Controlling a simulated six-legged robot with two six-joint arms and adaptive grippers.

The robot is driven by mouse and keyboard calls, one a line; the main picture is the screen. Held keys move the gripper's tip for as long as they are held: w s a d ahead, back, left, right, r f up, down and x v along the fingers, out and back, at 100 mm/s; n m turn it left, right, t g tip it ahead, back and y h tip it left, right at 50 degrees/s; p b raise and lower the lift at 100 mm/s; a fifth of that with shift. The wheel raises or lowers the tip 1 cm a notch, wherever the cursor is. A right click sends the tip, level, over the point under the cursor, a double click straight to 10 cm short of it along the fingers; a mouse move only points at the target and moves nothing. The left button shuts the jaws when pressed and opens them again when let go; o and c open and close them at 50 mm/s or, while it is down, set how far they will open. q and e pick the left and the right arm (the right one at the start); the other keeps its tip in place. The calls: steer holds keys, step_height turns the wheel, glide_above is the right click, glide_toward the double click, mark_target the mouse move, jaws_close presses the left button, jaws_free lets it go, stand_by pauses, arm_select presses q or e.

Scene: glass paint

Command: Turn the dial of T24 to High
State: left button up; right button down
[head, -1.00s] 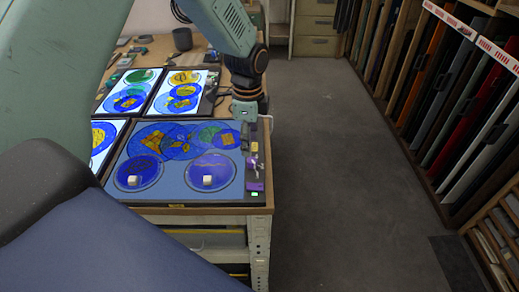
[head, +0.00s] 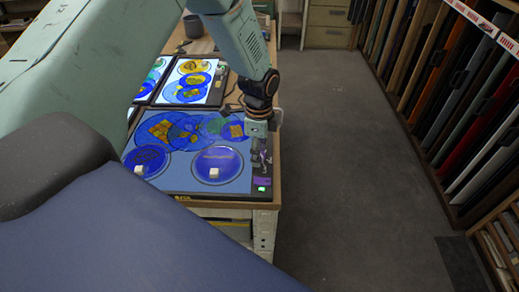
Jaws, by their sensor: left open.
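The near light panel (head: 185,185) lies on the table, lit blue, with round blue and yellow glass pieces on it. Its dark control strip runs along the right edge, with a purple patch (head: 262,181) and a lit green indicator (head: 262,189) at the front end. My left gripper (head: 259,160) points down over this strip, just behind the purple patch. It is open, and nothing shows between its fingers. The dial is not clearly seen; the gripper covers part of the strip. The T24 label is too small to read. My right gripper is not in view.
Other lit panels (head: 190,82) lie further back on the table. Two blue discs, each with a small pale block (head: 214,172), sit on the near panel. The floor (head: 350,180) to the right is clear, up to a rack of coloured sheets (head: 470,130).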

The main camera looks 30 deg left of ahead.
arm_select(q)
steer(key=shift+d, duration=0.25)
steer(key=shift+c, duration=0.2)
steer(key=shift+r, duration=0.15)
steer(key=shift+c, duration=0.8)
steer(key=shift+a, duration=0.15)
steer(key=c, duration=0.4)
jaws_close()
